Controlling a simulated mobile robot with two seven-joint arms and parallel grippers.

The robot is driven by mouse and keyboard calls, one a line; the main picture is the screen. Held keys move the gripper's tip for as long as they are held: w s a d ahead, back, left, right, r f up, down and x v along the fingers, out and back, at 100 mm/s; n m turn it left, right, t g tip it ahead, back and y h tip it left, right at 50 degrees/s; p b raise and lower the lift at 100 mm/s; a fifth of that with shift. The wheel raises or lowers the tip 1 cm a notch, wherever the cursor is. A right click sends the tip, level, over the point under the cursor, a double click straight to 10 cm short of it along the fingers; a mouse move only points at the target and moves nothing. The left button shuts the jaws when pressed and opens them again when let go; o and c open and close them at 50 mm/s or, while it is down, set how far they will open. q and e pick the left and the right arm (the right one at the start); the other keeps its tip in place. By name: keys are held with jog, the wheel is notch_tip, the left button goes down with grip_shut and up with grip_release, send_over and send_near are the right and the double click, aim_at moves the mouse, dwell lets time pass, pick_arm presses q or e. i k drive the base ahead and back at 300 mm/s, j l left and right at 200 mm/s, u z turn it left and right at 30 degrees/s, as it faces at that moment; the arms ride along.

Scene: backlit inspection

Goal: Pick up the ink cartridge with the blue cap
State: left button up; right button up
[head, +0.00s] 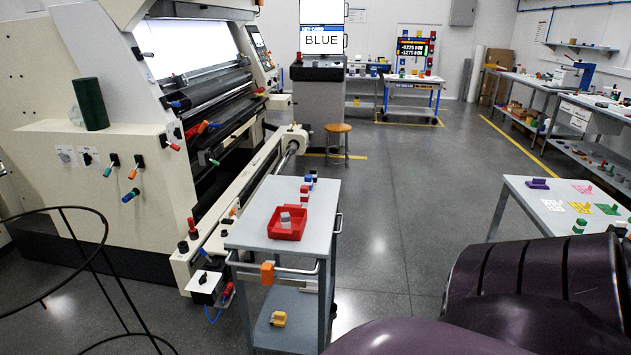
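Several small cartridge-like cylinders stand in a row at the back right of the grey cart (262,238). The nearest one (304,196) looks red and dark. The ones behind it (313,174) show dark blue and red, but they overlap and are too small for me to tell their caps apart surely. I cannot single out the blue-capped ink cartridge with certainty. Neither of my grippers shows in the head view. Large dark purple curved parts at the lower right seem to be mine.
A red tray (270,230) with grey blocks sits on the cart. A large press (170,160) stands at left, and a black wire frame (75,235) is nearer. A table (520,205) with coloured pieces stands at right. A screen (322,40) reads BLUE. The middle floor is clear.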

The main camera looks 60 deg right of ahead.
aim_at(308, 179)
jog(key=k+l, duration=0.1)
jog(key=l, duration=3.35)
jog(key=k, duration=0.05)
